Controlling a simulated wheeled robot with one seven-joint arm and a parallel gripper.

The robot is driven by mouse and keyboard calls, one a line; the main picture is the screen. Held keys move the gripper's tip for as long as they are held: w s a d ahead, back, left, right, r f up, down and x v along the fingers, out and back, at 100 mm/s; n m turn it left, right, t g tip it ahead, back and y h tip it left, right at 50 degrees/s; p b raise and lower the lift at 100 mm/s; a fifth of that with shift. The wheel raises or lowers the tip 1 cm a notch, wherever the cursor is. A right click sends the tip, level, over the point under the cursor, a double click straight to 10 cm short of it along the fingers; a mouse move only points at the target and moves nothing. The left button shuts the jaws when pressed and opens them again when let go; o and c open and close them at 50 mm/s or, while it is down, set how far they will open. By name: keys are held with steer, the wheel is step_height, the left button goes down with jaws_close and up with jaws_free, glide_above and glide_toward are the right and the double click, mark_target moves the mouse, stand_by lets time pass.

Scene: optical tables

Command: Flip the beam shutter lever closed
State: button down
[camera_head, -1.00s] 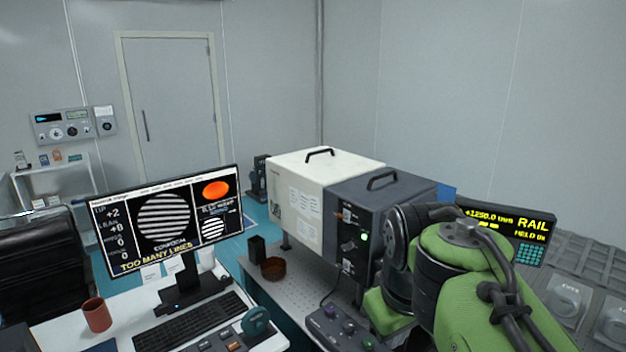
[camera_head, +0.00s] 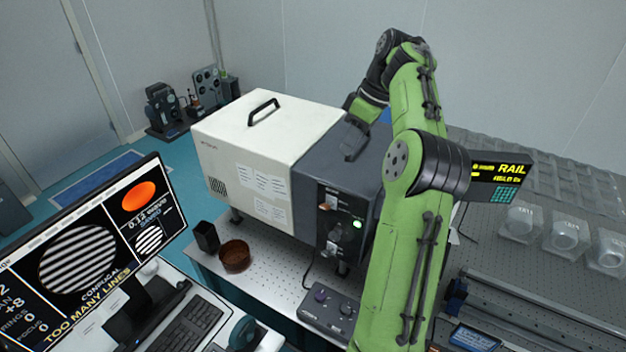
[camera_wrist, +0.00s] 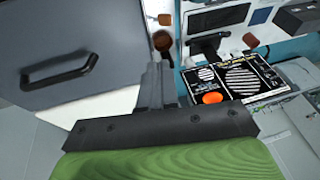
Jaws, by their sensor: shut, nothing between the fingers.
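The dark grey instrument box (camera_head: 335,160) stands on the perforated optical table, joined to a cream box. Its front panel carries a small switch-like part with an orange patch (camera_head: 328,207), a lit green lamp (camera_head: 357,224) and a knob. I cannot tell clearly which part is the shutter lever or how it is set. My gripper (camera_wrist: 158,66) is shut and empty in the wrist view, beside the box's top handle (camera_wrist: 60,72). In the head view my arm reaches up and over the box, and the gripper's tip is hard to separate from the handle.
The cream box (camera_head: 250,150) stands left of the dark one. A monitor (camera_head: 90,255) stands left. A rail display (camera_head: 500,178) and clear-covered parts (camera_head: 565,235) are right.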

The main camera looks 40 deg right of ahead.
steer(key=s, duration=0.1)
steer(key=b, duration=0.4)
glide_toward(323, 204)
steer(key=x, duration=0.5)
steer(key=shift+f, duration=0.1)
steer(key=shift+s+a+f, duration=0.1)
steer(key=shift+a+f, duration=0.2)
